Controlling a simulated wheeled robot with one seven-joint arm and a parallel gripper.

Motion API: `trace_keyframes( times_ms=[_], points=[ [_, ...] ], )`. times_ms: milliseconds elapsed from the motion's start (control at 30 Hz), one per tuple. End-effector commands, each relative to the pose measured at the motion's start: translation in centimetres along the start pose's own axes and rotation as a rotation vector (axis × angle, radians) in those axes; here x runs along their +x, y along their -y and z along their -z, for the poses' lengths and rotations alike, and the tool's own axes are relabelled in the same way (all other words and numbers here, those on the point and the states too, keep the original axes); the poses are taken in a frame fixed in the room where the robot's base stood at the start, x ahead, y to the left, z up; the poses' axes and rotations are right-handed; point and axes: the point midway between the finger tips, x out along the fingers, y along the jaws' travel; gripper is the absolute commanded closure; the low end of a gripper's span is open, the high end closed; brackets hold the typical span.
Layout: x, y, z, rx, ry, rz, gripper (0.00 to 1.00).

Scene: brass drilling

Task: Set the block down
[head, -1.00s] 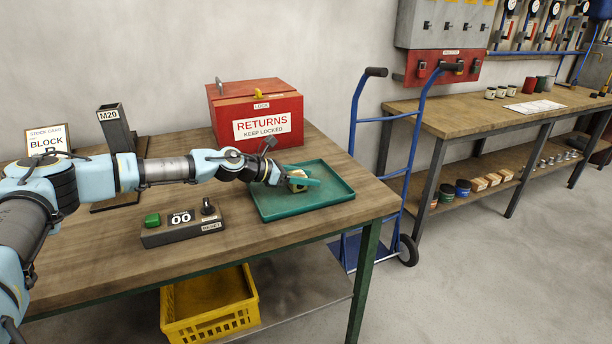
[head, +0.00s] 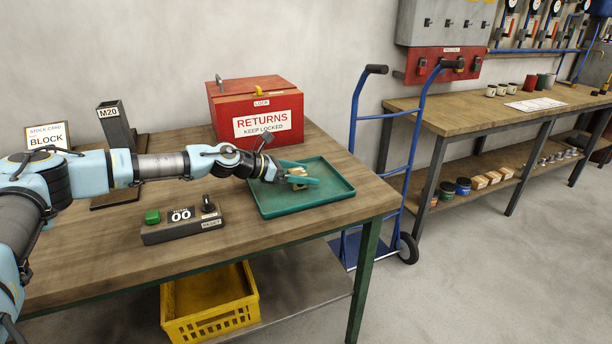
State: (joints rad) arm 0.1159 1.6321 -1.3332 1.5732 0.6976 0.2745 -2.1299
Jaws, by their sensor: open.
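A small tan block (head: 299,186) is in the green tray (head: 330,194) on the bench, near the tray's middle. It appears to rest on the tray floor, though its underside is partly hidden. My gripper (head: 301,174) reaches in from the left over the tray. Whether a finger still touches the block is too small to tell.
A red RETURNS box (head: 256,112) stands behind the tray. A counter unit (head: 183,222) reading 00 with a green button is at the front left. An M20 holder (head: 115,127) and a stock card (head: 47,137) stand further left. A blue hand truck (head: 384,170) is beside the bench.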

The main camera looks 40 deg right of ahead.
Motion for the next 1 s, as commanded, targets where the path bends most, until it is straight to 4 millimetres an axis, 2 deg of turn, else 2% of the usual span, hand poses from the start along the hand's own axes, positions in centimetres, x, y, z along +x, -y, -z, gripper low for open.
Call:
trace_keyframes(
  times_ms=[300, 500, 700, 1000],
  points=[
    [-6.6, -0.1, 0.4, 0.001, -0.002, -0.003, 0.08],
    [-9.7, -0.1, 0.2, -0.001, -0.001, -0.001, 0.08],
    [-10.9, 0.0, 0.1, 0.0, 0.0, 0.0, 0.08],
    [-11.0, 0.0, 0.0, 0.0, 0.0, 0.0, 0.08]
  ],
)
